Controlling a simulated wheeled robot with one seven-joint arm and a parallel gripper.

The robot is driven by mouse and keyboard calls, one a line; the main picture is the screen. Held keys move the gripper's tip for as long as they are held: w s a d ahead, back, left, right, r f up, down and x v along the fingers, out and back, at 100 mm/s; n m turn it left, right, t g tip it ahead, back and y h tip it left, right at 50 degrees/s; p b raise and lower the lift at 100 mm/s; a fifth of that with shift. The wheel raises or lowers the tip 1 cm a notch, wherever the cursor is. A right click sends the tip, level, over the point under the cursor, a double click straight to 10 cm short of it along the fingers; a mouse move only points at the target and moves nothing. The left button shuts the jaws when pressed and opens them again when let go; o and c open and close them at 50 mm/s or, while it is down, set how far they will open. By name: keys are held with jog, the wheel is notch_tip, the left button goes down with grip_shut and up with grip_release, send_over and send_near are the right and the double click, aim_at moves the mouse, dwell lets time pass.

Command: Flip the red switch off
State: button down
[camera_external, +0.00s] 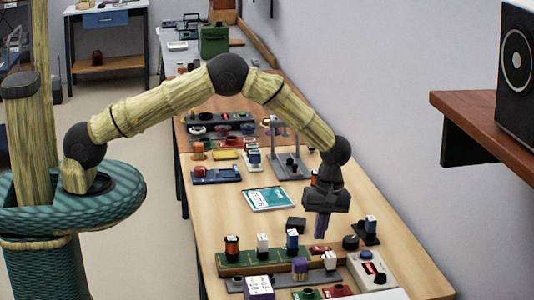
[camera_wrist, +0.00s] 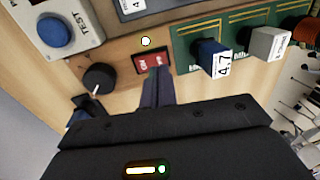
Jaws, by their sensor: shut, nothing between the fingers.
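The red switch (camera_wrist: 146,61) is a small red rocker with white lettering in a dark frame, set on the wooden bench top. In the wrist view it lies just beyond my fingertips, which cover part of its lower edge. It also shows in the external view (camera_external: 320,249), just below the fingertips. My gripper (camera_external: 320,236) points down with its purple fingers shut and empty; it also shows in the wrist view (camera_wrist: 158,71). I cannot tell whether the tips touch the switch. The rocker's position is not clear.
A black knob (camera_wrist: 98,77) sits left of the switch. A green board (camera_wrist: 190,41) with a blue block (camera_wrist: 211,57) and a grey block (camera_wrist: 268,43) is to the right. A TEST box with a blue button (camera_wrist: 53,32) is at the upper left.

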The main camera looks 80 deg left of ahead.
aim_at(322, 248)
jog(key=shift+s+f, duration=0.15)
jog(key=shift+f, duration=1.1)
jog(key=shift+f, duration=0.1)
jog(key=shift+s+f+t, duration=0.2)
jog(key=shift+s+t, duration=0.1)
jog(key=shift+t, duration=0.1)
jog(key=shift+w, duration=0.15)
jog(key=shift+w, duration=0.75)
